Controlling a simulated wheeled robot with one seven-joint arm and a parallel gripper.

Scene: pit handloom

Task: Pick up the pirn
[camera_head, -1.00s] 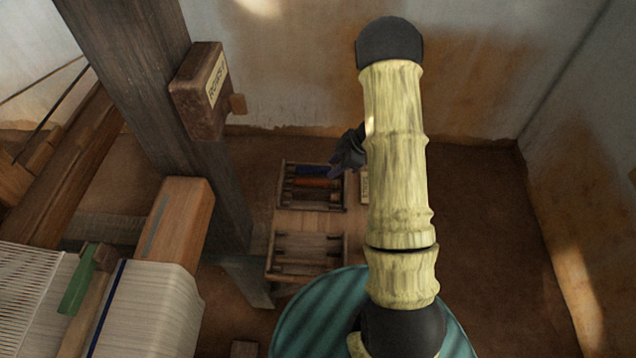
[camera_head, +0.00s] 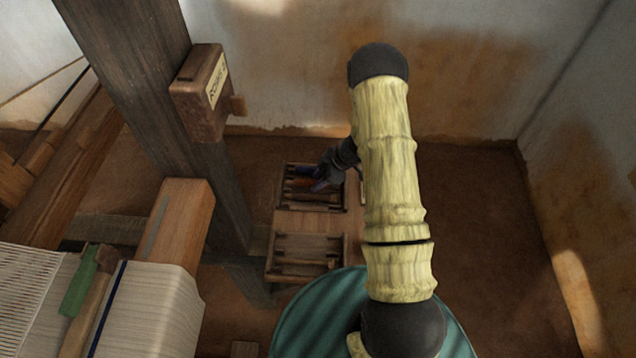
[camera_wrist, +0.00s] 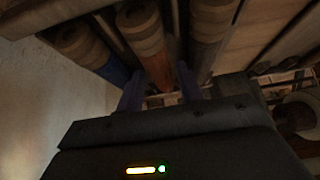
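A pirn with orange yarn (camera_head: 301,183) lies in the far compartment of a wooden rack (camera_head: 308,222) on the floor. In the wrist view the orange pirn (camera_wrist: 157,68) has a ringed wooden end, with a blue pirn (camera_wrist: 114,70) to its left and another pirn (camera_wrist: 205,50) to its right. My gripper (camera_head: 322,180) is over the far compartment in the head view and partly hides the pirns. In the wrist view its two purplish fingers (camera_wrist: 160,90) stand apart, one on each side of the orange pirn. I cannot tell whether they touch it.
The rack's near compartment (camera_head: 306,252) holds slim wooden bars. A loom post (camera_head: 150,90) with a small wooden box (camera_head: 200,92) rises left of the rack. Open floor (camera_head: 465,230) lies to the right, up to the wall.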

